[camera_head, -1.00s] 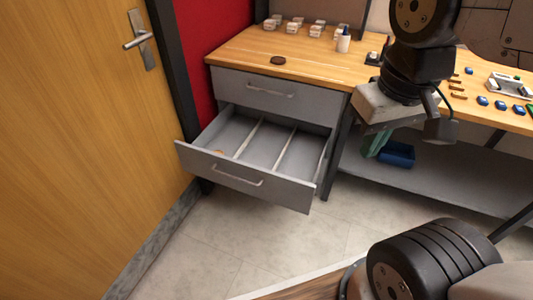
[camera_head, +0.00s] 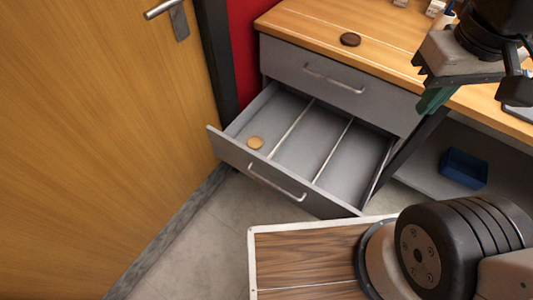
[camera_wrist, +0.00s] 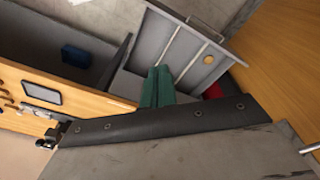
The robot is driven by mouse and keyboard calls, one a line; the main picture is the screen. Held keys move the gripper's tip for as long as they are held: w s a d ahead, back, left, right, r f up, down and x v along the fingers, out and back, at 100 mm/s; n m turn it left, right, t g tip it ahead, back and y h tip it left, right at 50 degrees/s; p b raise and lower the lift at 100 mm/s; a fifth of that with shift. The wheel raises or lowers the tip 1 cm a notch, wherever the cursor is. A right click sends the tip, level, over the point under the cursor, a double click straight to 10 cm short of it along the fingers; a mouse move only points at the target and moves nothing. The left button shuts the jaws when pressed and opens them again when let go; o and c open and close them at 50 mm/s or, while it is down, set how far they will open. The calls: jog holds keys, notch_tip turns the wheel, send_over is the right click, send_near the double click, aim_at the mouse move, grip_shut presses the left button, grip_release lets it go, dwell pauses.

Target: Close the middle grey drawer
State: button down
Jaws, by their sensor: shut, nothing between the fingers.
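The grey drawer (camera_head: 235,152) below the closed top one is pulled well out in the head view. Its front has a silver bar handle (camera_head: 277,182), and thin dividers split its inside. A round tan disc (camera_head: 255,142) lies in its left compartment. The open drawer also shows in the wrist view (camera_wrist: 170,40), with the disc (camera_wrist: 208,60) at its right. My gripper (camera_head: 433,100) is at the right of the drawer unit, above and apart from the open drawer. Its green fingers are shut together and empty, as the wrist view also shows (camera_wrist: 157,85).
The closed top drawer (camera_head: 335,82) sits under the wooden bench top (camera_head: 320,22), which carries a dark round disc (camera_head: 350,39). A blue bin (camera_head: 464,167) stands on the shelf at right. A wooden door (camera_head: 100,150) is close on the left. Floor shows before the drawer.

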jog(key=w+a+f+n+h, duration=0.6)
jog(key=w+a+f+n, duration=0.75)
jog(key=f, duration=0.25)
jog(key=s+a+f+n+t, duration=0.35)
jog(key=a+f+n, duration=0.4)
jog(key=f, duration=0.35)
jog(key=s+a+f+n+t, duration=0.2)
jog(key=s+a+f+n, duration=0.2)
jog(key=a+f+n, duration=0.6)
jog(key=m, duration=0.3)
send_near(273, 169)
notch_tip(273, 169, down, 4)
jog(key=shift+w+d+y, duration=0.4)
jog(key=shift+w+d, duration=0.65)
jog(key=shift+d, duration=0.15)
jog(key=shift+w+d, duration=0.3)
jog(key=shift+w, duration=0.1)
